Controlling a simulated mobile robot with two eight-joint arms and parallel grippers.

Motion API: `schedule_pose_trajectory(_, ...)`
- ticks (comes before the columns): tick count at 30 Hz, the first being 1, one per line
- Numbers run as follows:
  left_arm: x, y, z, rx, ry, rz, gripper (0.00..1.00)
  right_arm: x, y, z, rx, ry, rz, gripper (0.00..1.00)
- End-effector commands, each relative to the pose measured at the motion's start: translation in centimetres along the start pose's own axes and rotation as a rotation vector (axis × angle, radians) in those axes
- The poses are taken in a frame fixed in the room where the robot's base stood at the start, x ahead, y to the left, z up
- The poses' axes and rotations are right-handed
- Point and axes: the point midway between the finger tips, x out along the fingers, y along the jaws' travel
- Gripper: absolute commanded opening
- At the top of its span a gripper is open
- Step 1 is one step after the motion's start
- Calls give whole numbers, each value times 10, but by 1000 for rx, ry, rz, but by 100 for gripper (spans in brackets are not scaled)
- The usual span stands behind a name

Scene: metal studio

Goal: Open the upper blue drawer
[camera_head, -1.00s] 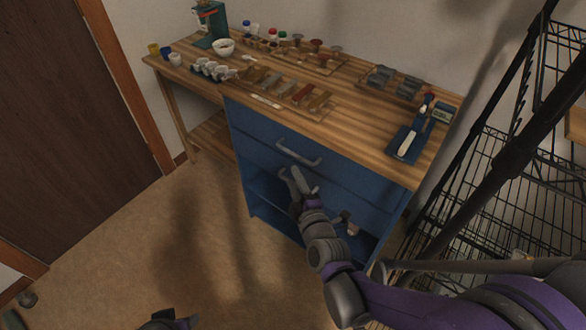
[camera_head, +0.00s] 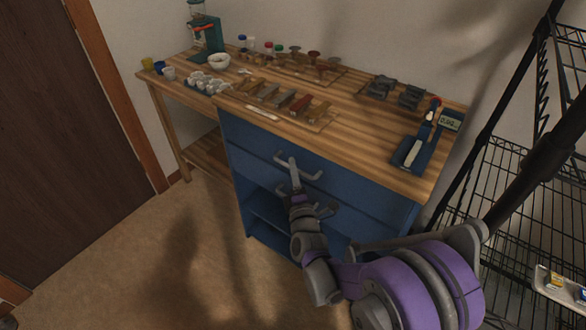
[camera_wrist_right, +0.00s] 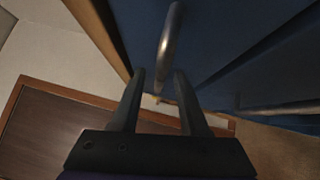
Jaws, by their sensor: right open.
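The blue cabinet has an upper drawer (camera_head: 248,142) just under the wooden top, and its front looks flush with the cabinet. A grey bar handle (camera_head: 312,176) sits on that front; it also shows in the right wrist view (camera_wrist_right: 170,42). My right gripper (camera_head: 294,166) is at this handle, partly covering it in the head view. In the right wrist view its two fingers (camera_wrist_right: 159,76) are apart, with the handle's near end just ahead of the gap between them. I cannot tell if they touch it. My left gripper is out of view.
The wooden worktop (camera_head: 355,128) carries cups, a bowl (camera_head: 219,61), several small tools and a blue scale-like device (camera_head: 415,150). A black wire rack (camera_head: 520,190) stands close on the right. A second handle (camera_wrist_right: 280,108) shows lower on the cabinet. Floor at left is clear.

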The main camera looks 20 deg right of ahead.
Motion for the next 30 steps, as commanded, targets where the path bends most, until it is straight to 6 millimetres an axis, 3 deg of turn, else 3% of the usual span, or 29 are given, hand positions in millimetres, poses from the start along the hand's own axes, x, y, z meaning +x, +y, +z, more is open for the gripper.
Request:
schedule_pose_trajectory(12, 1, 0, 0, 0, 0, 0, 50, 11, 0, 0, -1, 0, 0, 45)
schedule_pose_trajectory(20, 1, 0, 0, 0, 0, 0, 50, 11, 0, 0, -1, 0, -1, 0)
schedule_pose_trajectory(30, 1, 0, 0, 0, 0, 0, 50, 10, 0, 0, -1, 1, -1, 0)
